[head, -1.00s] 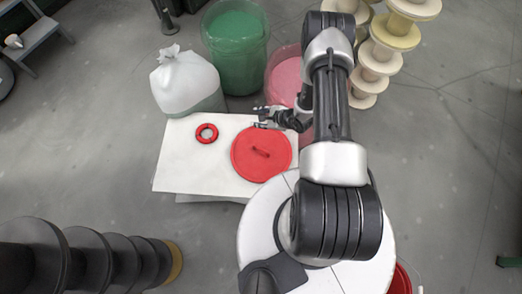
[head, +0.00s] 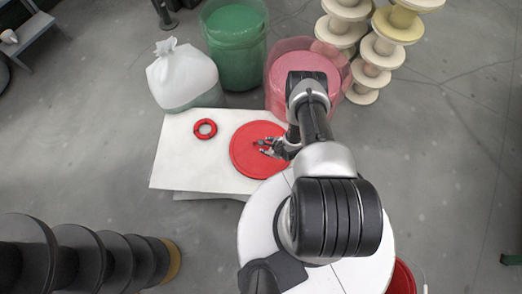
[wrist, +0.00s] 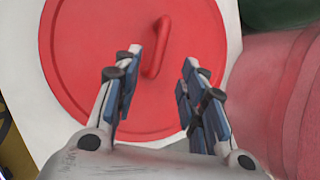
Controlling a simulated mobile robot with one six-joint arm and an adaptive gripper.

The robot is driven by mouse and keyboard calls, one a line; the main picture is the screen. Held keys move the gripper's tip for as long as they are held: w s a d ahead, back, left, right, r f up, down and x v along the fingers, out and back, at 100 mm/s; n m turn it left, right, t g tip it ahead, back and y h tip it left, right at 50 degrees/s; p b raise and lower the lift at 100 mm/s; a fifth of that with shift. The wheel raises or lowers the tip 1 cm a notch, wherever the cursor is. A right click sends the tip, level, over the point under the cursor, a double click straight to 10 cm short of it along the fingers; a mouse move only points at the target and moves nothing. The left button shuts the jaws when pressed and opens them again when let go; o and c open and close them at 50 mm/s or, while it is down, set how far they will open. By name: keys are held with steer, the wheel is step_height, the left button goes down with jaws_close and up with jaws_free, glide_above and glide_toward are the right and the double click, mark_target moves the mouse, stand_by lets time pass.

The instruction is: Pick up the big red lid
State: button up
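The big red lid (head: 247,161) lies flat on the white board, a round disc with a raised bar handle. In the wrist view the lid (wrist: 85,50) fills much of the picture, and its handle (wrist: 157,47) stands just beyond and between my fingertips. My gripper (head: 265,148) is over the lid in the head view, hiding part of the handle. In the wrist view my gripper (wrist: 160,72) is open, with nothing between its fingers. The gap between fingertips and handle is hard to judge.
The white board (head: 172,170) also bears a small red ring (head: 205,128). Behind it are a white bag (head: 183,77), a green bucket (head: 235,50) and a pink bucket (head: 290,75). Pale spools (head: 375,50) stand at the back right, dark spools (head: 85,255) at the front left.

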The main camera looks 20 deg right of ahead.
steer(key=b+x, duration=0.1)
steer(key=x, duration=0.1)
steer(key=b+x, duration=0.1)
steer(key=x, duration=0.1)
steer(key=b+x, duration=0.1)
steer(key=x, duration=0.1)
steer(key=shift+w+a, duration=0.45)
steer(key=shift+c, duration=0.4)
jaws_close()
